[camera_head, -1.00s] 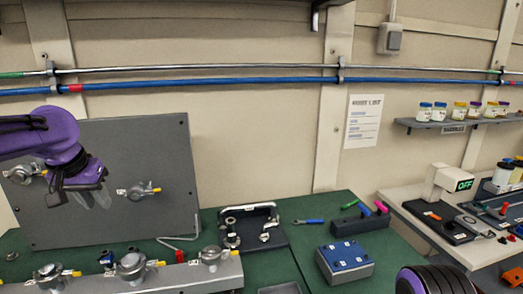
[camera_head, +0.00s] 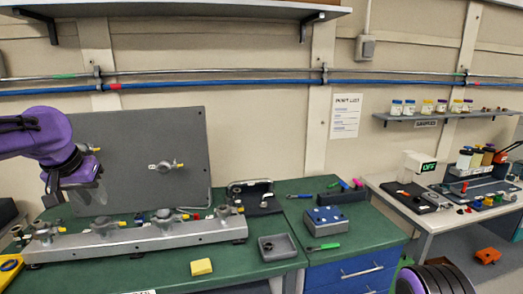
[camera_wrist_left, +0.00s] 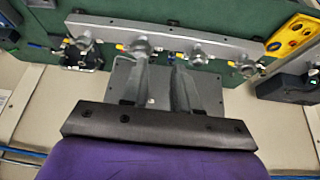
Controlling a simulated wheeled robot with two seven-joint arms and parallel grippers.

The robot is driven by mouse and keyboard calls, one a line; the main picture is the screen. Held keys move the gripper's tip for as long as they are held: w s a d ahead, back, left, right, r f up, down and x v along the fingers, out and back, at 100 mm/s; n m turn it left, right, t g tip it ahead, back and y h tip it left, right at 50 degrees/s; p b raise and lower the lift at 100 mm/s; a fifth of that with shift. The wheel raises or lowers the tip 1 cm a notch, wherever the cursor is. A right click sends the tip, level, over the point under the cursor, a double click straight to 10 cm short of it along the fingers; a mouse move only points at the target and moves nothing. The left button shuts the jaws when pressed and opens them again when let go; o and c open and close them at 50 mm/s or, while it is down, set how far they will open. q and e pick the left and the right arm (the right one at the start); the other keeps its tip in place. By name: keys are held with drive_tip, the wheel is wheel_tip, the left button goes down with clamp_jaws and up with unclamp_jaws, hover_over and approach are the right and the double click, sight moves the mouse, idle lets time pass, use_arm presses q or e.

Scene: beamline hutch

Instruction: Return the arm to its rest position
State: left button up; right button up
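My left arm comes in from the left in the head view, purple with a dark gripper (camera_head: 88,198). The gripper hangs in front of the grey upright panel (camera_head: 140,130), above the grey rail with several valves (camera_head: 150,238). In the left wrist view the two grey fingers (camera_wrist_left: 162,66) stand apart with nothing held between them. The panel (camera_wrist_left: 205,80) and the rail (camera_wrist_left: 170,38) show beyond them. My right gripper is not visible. A black ribbed part at the bottom right of the head view seems to be my own.
The green bench holds a yellow block (camera_head: 201,267), a grey tray (camera_head: 277,247), a blue-topped box (camera_head: 326,219) and a green-handled tool (camera_head: 323,247). A side table (camera_head: 425,222) stands right. A shelf (camera_head: 440,117) with jars hangs on the wall. The air above the bench's middle is free.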

use_arm(q)
drive_tip(key=w+d+f+n+t, duration=0.2)
drive_tip(key=w+f+t, duration=0.1)
drive_tip(key=w+t, duration=0.3)
drive_tip(key=s+d+f+n+y+b, duration=0.1)
drive_tip(key=s+f+n+b, duration=0.1)
drive_tip(key=f, duration=1.2)
drive_tip(key=s+d+f+n+y+b, duration=0.1)
drive_tip(key=d+f+b, duration=0.15)
drive_tip(key=f, duration=1.25)
drive_tip(key=s+d+f+g+b, duration=0.1)
drive_tip(key=s+f+g+b, duration=0.2)
drive_tip(key=s+f, duration=1.2)
drive_tip(key=s+d+f+g+b, duration=0.1)
drive_tip(key=s+f+g+b, duration=0.3)
drive_tip(key=s+f, duration=1.1)
drive_tip(key=s+g, duration=0.1)
drive_tip(key=s, duration=0.5)
drive_tip(key=shift+s+d+f+y, duration=0.25)
drive_tip(key=shift+s+d+y, duration=0.05)
drive_tip(key=shift+d+y, duration=0.1)
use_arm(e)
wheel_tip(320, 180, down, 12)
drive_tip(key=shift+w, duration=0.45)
use_arm(q)
drive_tip(key=shift+w, duration=0.1)
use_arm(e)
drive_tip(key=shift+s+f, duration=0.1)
